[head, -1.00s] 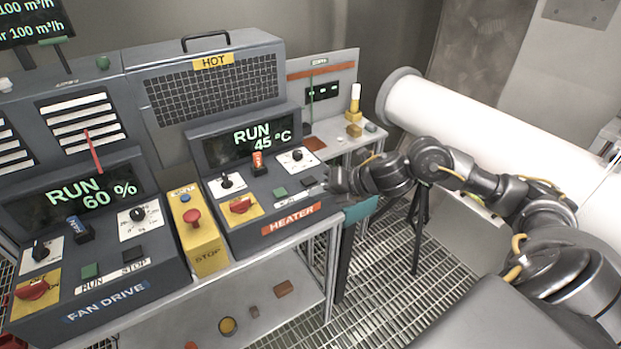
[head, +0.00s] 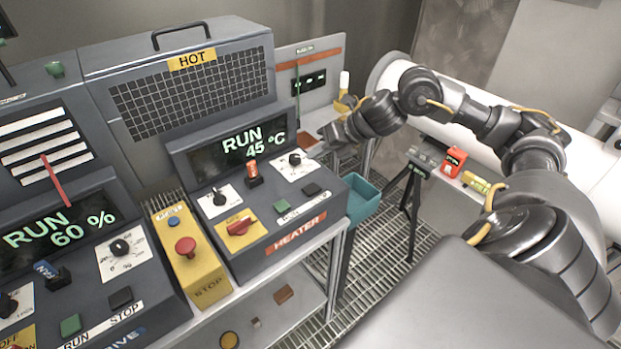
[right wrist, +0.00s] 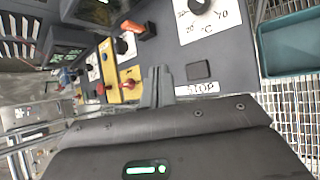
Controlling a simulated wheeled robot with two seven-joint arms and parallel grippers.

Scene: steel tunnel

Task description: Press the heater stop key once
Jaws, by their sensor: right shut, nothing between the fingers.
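The heater stop key (head: 311,190) is a small black square key at the front right of the grey heater console (head: 262,262), right of a green key (head: 281,206). In the right wrist view the stop key (right wrist: 198,70) sits above its white STOP label (right wrist: 197,88). The heater display (head: 240,148) reads RUN 45 °C. My right gripper (head: 329,134) is shut and empty, appearing above and behind the key near the console's back right corner. Its fingertips (right wrist: 155,85) show left of the key in the wrist view, apparently apart from it. My left gripper is not in view.
Left of the heater console stands a yellow box with a red mushroom button (head: 185,247). An orange lever (head: 253,172) and a red rotary switch (head: 239,226) rise from the console. A teal bin (head: 362,200) hangs at the right, with a tripod (head: 412,200) beyond.

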